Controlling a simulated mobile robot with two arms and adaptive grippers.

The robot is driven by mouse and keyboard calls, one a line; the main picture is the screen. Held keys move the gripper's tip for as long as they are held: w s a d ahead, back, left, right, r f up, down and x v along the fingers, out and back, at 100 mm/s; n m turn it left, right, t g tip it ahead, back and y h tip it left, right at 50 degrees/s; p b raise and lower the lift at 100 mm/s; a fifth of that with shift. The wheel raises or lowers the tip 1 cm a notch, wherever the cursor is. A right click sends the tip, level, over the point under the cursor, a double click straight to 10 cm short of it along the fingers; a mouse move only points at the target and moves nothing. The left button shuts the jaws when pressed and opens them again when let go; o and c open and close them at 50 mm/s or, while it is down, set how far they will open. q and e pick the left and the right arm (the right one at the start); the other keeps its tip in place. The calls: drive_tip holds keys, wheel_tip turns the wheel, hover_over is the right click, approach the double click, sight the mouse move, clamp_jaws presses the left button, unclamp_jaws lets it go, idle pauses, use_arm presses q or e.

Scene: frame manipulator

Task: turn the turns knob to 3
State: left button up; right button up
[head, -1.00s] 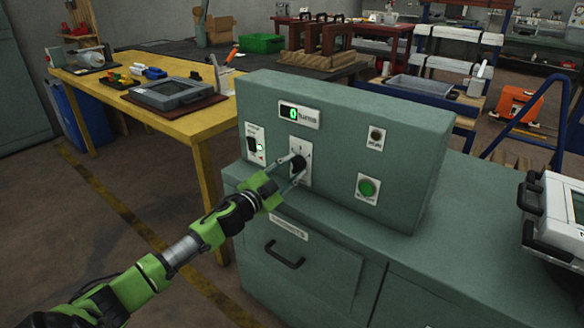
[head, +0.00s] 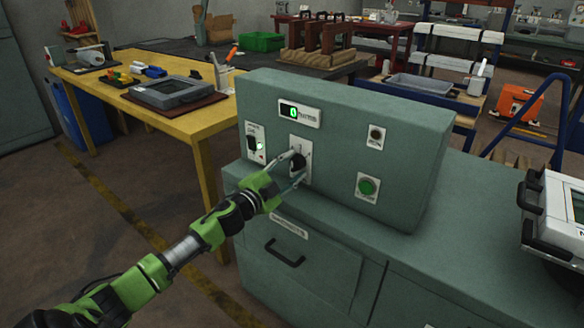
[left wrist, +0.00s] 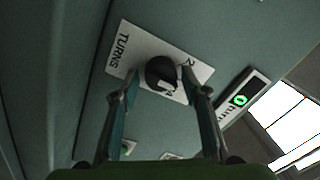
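The turns knob (head: 298,161) is a black round knob on a white plate on the front of a grey-green control box (head: 400,150). In the left wrist view the knob (left wrist: 162,73) sits on its plate labelled TURNS (left wrist: 122,52), with a few numbers partly visible. The turns display (head: 293,112) glows green and reads 0; it also shows in the left wrist view (left wrist: 240,100). My left gripper (head: 295,166) is at the knob, its fingers apart on either side of it. In the left wrist view the gripper (left wrist: 165,95) shows a gap beside the knob. My right gripper is not in view.
A green button (head: 368,187) and a small dark round fitting (head: 376,135) are to the right. A drawer handle (head: 284,254) is below. A yellow table (head: 190,123) stands at left.

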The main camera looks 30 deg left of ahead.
use_arm(q)
drive_tip(key=shift+s, duration=0.4)
drive_tip(key=s, duration=1.1)
drive_tip(key=shift+a+f, duration=0.15)
drive_tip(key=shift+a, duration=0.1)
